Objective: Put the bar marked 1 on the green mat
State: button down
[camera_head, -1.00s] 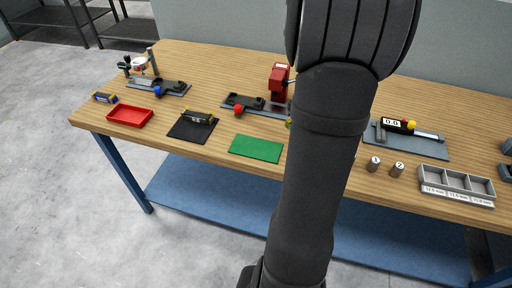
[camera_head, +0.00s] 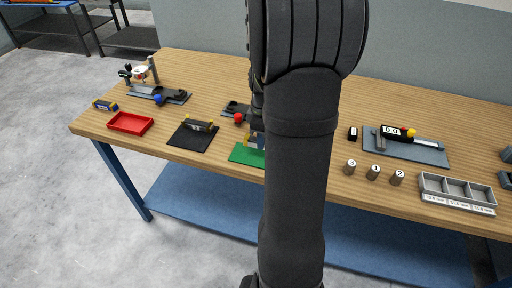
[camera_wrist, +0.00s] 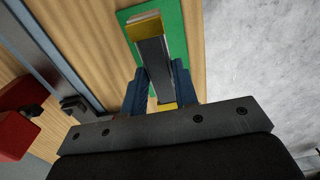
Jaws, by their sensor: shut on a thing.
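The green mat (camera_head: 245,155) lies near the bench's front edge, partly hidden by my arm. My gripper (camera_wrist: 160,76) is over the mat, well left of the cylinders. Its blue fingers are shut on a dark bar with yellow ends (camera_wrist: 152,55); no number shows on it. In the wrist view the green mat (camera_wrist: 178,38) lies beneath this bar; I cannot tell whether they touch.
A grey three-compartment tray (camera_head: 456,190) and a caliper on a grey plate (camera_head: 435,157) are right. A red device (camera_wrist: 18,120) stands close to my gripper.

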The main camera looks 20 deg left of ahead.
jog(key=shift+w+a+f, duration=0.15)
jog(key=shift+a+f, duration=0.65)
jog(key=shift+a, duration=0.3)
jog(key=shift+f, duration=1.9)
jog(key=shift+f, duration=0.15)
jog(key=c, duration=1.1)
grip_release()
notch_tip(320, 180, up, 12)
jog(key=shift+r, duration=0.2)
